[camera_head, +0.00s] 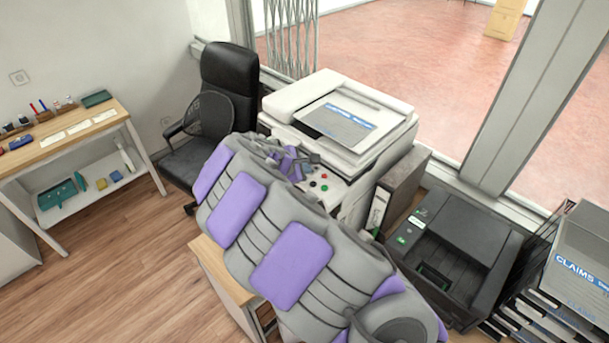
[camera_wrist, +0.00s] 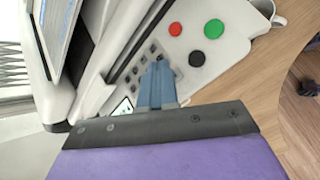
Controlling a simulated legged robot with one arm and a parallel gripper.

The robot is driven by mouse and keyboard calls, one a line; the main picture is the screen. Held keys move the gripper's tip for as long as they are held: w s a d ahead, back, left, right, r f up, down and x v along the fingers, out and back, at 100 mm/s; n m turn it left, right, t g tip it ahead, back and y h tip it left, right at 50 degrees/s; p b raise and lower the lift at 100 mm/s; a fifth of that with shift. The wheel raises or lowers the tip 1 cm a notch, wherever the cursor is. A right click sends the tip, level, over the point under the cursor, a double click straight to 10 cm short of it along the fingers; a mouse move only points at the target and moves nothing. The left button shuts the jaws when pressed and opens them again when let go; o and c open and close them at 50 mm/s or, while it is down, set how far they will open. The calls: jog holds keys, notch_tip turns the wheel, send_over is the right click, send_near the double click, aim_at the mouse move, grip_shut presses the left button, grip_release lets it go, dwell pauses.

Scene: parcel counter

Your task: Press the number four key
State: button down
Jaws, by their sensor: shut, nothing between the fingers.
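The white copier (camera_head: 395,132) stands behind my arm in the head view. Its control panel (camera_wrist: 205,75) fills the middle of the wrist view, with a red button (camera_wrist: 176,29), a green button (camera_wrist: 214,29), a black button (camera_wrist: 196,59) and several small grey keys (camera_wrist: 142,60). The digits on the keys are too small to read, so I cannot tell which is four. My gripper (camera_wrist: 158,68) is shut and empty, its blue fingertips over the keypad and covering part of it. I cannot tell whether they touch a key. In the head view my gripper (camera_head: 306,160) is at the panel's left.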

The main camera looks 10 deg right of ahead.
notch_tip(320, 180, up, 6)
jog(key=p, duration=0.4)
dwell(0.5)
dwell(0.6)
jog(key=s+d+r+m+g+b, duration=0.25)
jog(key=s+d+m, duration=0.25)
jog(key=s, duration=0.4)
jog(key=s+d+r+m+g+b, duration=0.1)
jog(key=s+d+m+g+b, duration=0.3)
jog(key=s, duration=0.6)
jog(key=s+a+f+m+y+b, duration=0.2)
jog(key=s, duration=0.7)
jog(key=s+a+f+m+y+b, duration=0.2)
jog(key=s+a+f+m, duration=0.1)
jog(key=s, duration=0.6)
jog(key=s+a+f+m+g+y+b, duration=0.1)
jog(key=s+a+f+m+y+b, duration=0.1)
jog(key=s, duration=0.7)
jog(key=shift+a+f+m+y, duration=0.5)
jog(key=shift+a+f+y, duration=0.1)
jog(key=shift+a, duration=0.1)
